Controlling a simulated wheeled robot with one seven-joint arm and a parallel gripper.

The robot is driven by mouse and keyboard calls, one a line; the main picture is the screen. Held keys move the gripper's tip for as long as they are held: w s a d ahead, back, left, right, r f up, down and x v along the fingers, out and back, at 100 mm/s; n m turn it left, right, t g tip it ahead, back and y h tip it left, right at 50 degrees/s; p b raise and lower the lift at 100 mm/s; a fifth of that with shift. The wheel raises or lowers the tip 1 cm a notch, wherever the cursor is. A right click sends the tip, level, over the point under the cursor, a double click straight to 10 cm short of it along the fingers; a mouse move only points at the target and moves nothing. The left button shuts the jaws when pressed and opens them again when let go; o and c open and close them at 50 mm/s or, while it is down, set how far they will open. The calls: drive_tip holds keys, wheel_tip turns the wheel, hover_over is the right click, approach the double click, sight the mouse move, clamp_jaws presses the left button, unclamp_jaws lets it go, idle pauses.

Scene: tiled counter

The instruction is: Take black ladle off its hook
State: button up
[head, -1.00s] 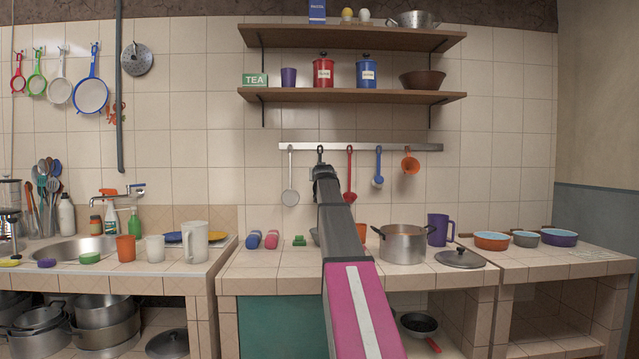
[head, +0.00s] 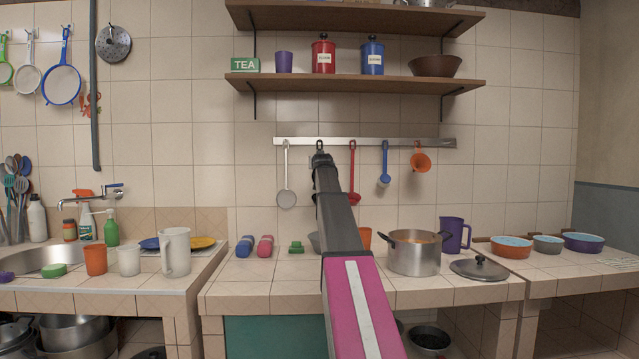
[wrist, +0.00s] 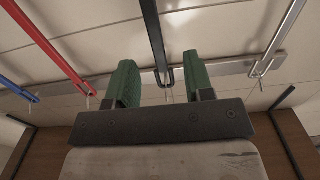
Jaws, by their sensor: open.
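My gripper (wrist: 161,68) has two green fingers, spread apart, one on each side of the handle's looped end. In the head view my gripper (head: 321,162) is a small dark shape just below the rail.
A shelf (head: 300,84) is above the rail. A pot (head: 414,258) stands on the counter below.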

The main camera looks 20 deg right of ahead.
drive_tip(key=shift+d+x, duration=0.15)
drive_tip(key=shift+x, duration=1.65)
drive_tip(key=shift+d+x, duration=0.1)
drive_tip(key=shift+x, duration=1.65)
drive_tip(key=shift+s, duration=0.1)
clamp_jaws()
